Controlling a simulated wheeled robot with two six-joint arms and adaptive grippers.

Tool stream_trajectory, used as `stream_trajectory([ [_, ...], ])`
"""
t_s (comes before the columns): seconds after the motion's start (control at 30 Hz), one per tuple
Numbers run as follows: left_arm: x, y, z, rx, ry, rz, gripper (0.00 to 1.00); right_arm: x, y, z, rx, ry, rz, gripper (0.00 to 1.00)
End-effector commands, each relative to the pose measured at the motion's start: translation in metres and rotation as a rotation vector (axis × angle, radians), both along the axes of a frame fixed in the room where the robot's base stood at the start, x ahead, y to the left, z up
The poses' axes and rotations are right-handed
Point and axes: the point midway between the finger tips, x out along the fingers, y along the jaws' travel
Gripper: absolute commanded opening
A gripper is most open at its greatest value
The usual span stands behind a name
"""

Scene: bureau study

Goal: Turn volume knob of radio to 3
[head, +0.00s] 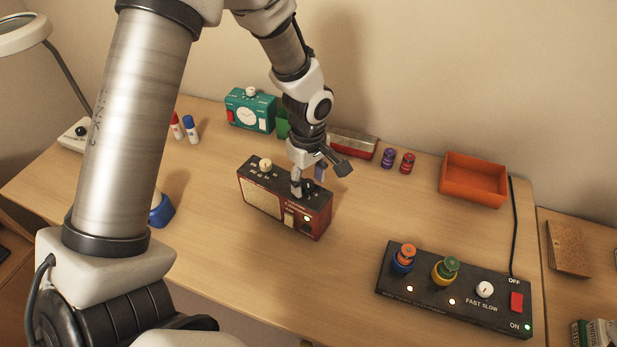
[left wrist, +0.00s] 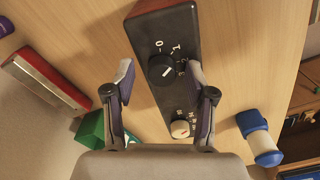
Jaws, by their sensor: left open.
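The radio (head: 262,199) stands on the desk, dark on top with a red front end and a cream grille. My left gripper (head: 308,181) is just above its right end, pointing down. In the left wrist view the open fingers (left wrist: 161,74) stand on either side of a black knob (left wrist: 160,71) on the radio's top, apart from it. Numbers from 0 upward are printed around this knob; its white mark is too small to read surely. A second, cream knob (left wrist: 180,129) sits at the radio's other end; it also shows in the head view (head: 265,164).
A black control box (head: 455,300) with knobs and a red switch lies at the front right. Bare desk lies in front of the radio.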

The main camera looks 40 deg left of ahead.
Motion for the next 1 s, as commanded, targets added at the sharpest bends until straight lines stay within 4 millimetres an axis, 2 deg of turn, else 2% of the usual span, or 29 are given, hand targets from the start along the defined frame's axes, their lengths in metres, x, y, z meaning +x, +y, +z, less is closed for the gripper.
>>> stream_trajectory([
  [0.1, 0.0, 0.0, 0.0, 0.0, 0.0, 0.0, 0.55, 0.0, 0.0, 0.0, 0.0, 0.0, 0.0, 0.4],
  [0.17, 0.0, 0.0, 0.001, 0.0, 0.0, 0.0, 0.38, 0.0, 0.0, 0.0, 0.0, 0.001, 0.0, 0.4],
  [0.2, 0.0, 0.0, 0.001, 0.0, 0.0, 0.0, 0.23, 0.0, 0.0, 0.0, 0.0, 0.0, 0.0, 0.4],
  [0.27, 0.0, 0.0, 0.001, 0.0, 0.0, 0.0, 0.02, 0.0, 0.0, 0.0, 0.0, 0.0, 0.0, 0.4],
  [0.3, 0.0, 0.0, 0.0, 0.0, 0.001, 0.0, 0.0, 0.0, 0.0, 0.0, 0.0, 0.0, 0.0, 0.4],
  [0.67, 0.0, 0.0, 0.001, 0.0, 0.001, -0.027, 0.0, 0.0, 0.0, 0.002, 0.0, 0.0, 0.0, 0.4],
  [1.0, 0.0, 0.0, 0.002, 0.0, 0.002, -0.206, 0.0, 0.0, 0.0, 0.014, 0.0, 0.0, 0.0, 0.4],
])
